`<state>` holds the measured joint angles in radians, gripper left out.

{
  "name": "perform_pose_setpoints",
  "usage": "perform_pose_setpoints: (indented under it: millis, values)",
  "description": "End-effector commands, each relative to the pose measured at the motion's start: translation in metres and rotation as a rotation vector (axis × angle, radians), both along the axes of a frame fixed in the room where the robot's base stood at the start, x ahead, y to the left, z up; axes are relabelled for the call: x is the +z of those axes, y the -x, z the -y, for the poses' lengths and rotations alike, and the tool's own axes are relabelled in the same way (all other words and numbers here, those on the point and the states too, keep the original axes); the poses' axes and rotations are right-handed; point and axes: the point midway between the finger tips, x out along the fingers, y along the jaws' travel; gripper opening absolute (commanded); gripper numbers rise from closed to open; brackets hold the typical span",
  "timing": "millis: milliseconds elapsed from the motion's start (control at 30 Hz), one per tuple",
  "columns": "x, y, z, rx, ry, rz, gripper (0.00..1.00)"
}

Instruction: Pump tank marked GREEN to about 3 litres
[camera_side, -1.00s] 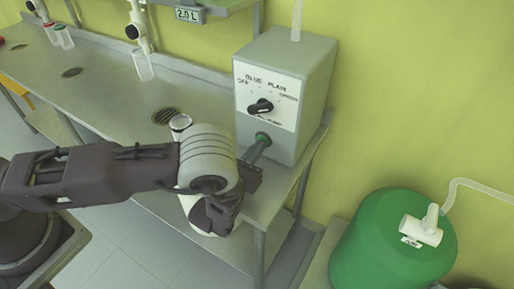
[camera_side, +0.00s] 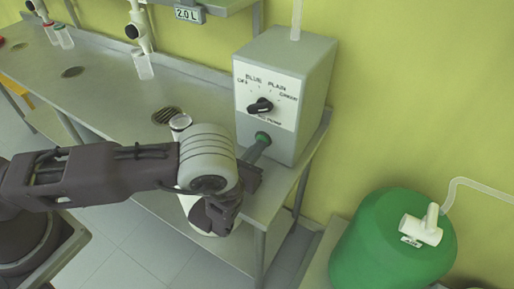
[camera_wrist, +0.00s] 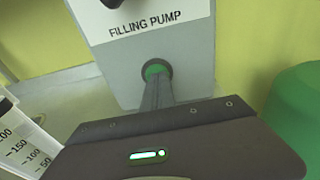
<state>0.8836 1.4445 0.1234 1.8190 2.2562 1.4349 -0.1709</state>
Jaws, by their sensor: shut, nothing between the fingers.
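The grey filling pump box (camera_side: 315,80) stands on the bench. Its white panel has a black selector knob (camera_side: 260,106) among the labels OFF, BLUE, PLAIN and GREEN; I cannot tell surely which label it points at. Below is a green round button (camera_side: 263,137), also in the wrist view (camera_wrist: 155,69). My gripper (camera_side: 259,143) is shut and empty, its fingertips at the button, seemingly touching; in the wrist view the fingers (camera_wrist: 157,84) cover the button's lower part. A display (camera_side: 188,15) on the shelf reads 2.0 L. No tank marked GREEN is identifiable.
A green drum (camera_side: 385,250) with a white fitting and hose stands at lower right. A clear graduated cylinder (camera_wrist: 20,135) is close on the left in the wrist view. Taps, small vessels and drains line the steel bench (camera_side: 110,85).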

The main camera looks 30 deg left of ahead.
Motion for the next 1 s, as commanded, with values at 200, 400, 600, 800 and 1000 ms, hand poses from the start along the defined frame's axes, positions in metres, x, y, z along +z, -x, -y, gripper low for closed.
perform_pose_setpoints:
  millis: [200,400,600,800,1000]
  values:
    - [0.011,-0.013,-0.003,0.002,0.004,0.032,0.00]
    - [0.010,0.001,-0.001,0.000,0.004,0.027,0.00]
    - [0.008,0.051,0.004,-0.004,0.001,0.008,0.00]
    - [0.011,0.101,0.006,-0.004,0.000,0.004,0.00]
    - [0.014,0.133,0.006,0.000,0.001,0.004,0.00]
